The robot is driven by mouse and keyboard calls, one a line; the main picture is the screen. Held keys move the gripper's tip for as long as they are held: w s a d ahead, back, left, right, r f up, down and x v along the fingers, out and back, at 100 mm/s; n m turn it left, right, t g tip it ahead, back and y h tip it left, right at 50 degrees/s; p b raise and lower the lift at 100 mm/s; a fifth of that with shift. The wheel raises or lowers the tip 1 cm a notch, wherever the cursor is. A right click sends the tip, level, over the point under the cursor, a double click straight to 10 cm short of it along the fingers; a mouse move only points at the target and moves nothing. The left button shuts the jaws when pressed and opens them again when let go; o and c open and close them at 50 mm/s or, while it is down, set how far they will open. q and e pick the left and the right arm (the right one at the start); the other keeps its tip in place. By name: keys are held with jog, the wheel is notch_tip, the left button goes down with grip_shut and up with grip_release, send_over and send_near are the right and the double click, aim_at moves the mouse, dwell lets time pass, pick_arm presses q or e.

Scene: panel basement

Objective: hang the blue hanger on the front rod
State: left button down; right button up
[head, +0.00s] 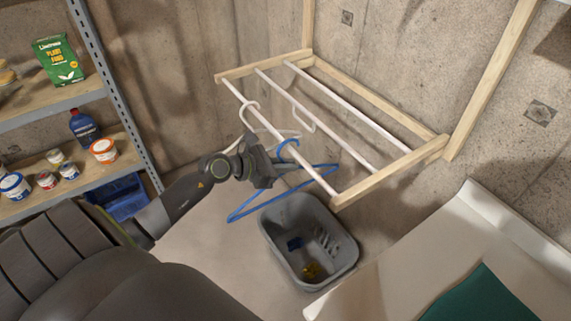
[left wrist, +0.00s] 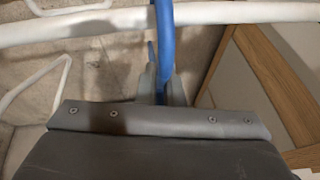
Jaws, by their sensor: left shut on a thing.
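The blue hanger (head: 250,210) is held in my left gripper (head: 272,167), beside the drying rack. Its hook (head: 289,146) rises above the gripper, close to the white front rod (head: 318,178). In the left wrist view my left gripper (left wrist: 163,88) is shut on the blue hanger (left wrist: 166,45), whose blue part crosses in front of a white rod (left wrist: 90,26). I cannot tell whether the hook touches the rod or is over it. My right gripper is not in view.
A white hanger (head: 244,113) hangs on the front rod left of my gripper. Another white hook-like piece (head: 313,127) is at the middle rod (head: 290,92). A grey basket (head: 273,250) stands below. Shelves (head: 100,92) are at left, a white surface (head: 400,270) at right.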

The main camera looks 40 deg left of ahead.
pick_arm(q)
jog(key=shift+f, duration=0.1)
jog(key=c, duration=1.5)
grip_release()
jog(key=shift+s+a, duration=0.35)
jog(key=shift+s, duration=0.1)
jog(key=shift+r+p+v, duration=0.15)
jog(key=shift+p+v, duration=0.8)
jog(key=shift+v, duration=3.15)
jog(key=shift+r+p+v, duration=0.1)
jog(key=shift+p+v, duration=0.85)
jog(key=shift+v, duration=3.15)
jog(key=shift+w, duration=0.15)
